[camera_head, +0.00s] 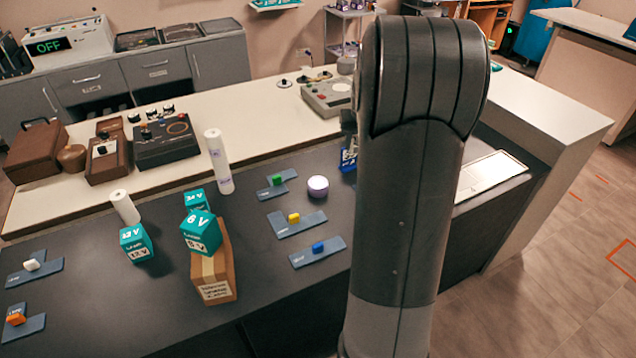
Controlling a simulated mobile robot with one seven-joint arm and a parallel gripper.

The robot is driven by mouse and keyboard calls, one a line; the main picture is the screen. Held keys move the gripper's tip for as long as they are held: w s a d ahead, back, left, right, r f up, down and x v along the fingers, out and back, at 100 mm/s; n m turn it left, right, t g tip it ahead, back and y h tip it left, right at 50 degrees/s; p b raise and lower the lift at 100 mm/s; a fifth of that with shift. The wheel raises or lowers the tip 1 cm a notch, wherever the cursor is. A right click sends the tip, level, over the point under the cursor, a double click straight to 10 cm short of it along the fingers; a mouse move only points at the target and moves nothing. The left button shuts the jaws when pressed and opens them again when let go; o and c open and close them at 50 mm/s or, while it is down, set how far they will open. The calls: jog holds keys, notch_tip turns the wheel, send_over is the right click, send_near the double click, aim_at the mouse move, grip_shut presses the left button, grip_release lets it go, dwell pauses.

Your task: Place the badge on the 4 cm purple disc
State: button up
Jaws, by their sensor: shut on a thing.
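A small round purple piece with a pale top (318,186), which looks like the purple disc, stands on the dark table left of my arm. Its top looks bare. My gripper (348,124) is mostly hidden behind my arm; only a dark part shows at the arm's left edge. Just below that part is a blue piece with white and yellow marks (349,156), partly covered by my arm. I cannot tell whether it is the badge or whether it touches the gripper. The badge is not clearly visible elsewhere.
Blue-grey plates with a green block (277,180), a yellow block (293,218) and a blue block (318,247) lie beside the disc. Left stand a cardboard box (213,280) with a teal cube (201,233) on it, and white rolls. A silver panel (490,174) lies right.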

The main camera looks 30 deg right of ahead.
notch_tip(320, 180, down, 4)
send_over(317, 178)
jog(key=s, duration=0.1)
notch_tip(317, 178, down, 7)
jog(key=shift+s+a+r, duration=0.15)
jog(key=shift+r, duration=0.05)
jog(key=shift+f, duration=1.95)
jog(key=shift+f, duration=0.15)
jog(key=o, duration=0.9)
jog(key=shift+o, duration=0.2)
